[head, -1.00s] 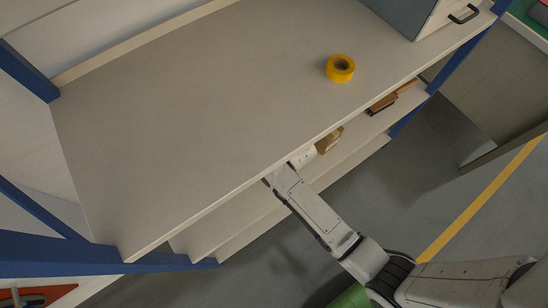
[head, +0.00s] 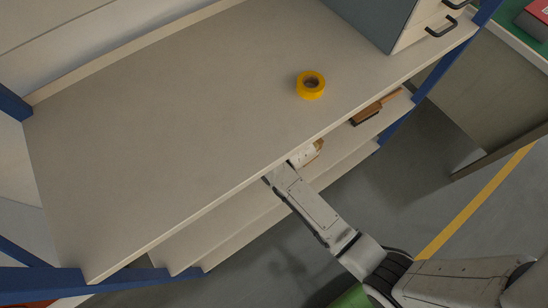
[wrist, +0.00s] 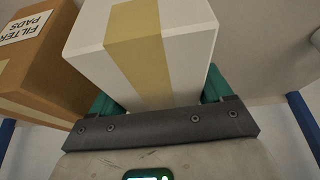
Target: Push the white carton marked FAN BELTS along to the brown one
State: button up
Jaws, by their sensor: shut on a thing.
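The white carton (wrist: 190,35) with a tan tape strip fills the middle of the wrist view. My gripper (wrist: 160,88) is shut on it, one green finger at each side. No FAN BELTS marking shows on the faces in view. The brown carton (wrist: 42,65), labelled FILTER PADS, stands just left of it in the wrist view; I cannot tell if they touch. In the head view the white carton (head: 301,158) and the brown carton (head: 315,150) show only partly, below the top board, with the brown one to the right. My fingers are hidden there.
The top board (head: 180,130) of the blue-framed shelf overhangs my gripper. A yellow tape roll (head: 311,85) and a grey cabinet (head: 372,22) stand on it. A brown item (head: 370,112) lies farther right on the lower shelf.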

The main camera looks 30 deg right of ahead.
jog(key=o, duration=1.1)
jog(key=s, duration=0.4)
jog(key=s+d, duration=0.1)
jog(key=s, duration=0.3)
jog(key=s+r, duration=0.1)
jog(key=s, duration=0.3)
jog(key=shift+s+d, duration=0.2)
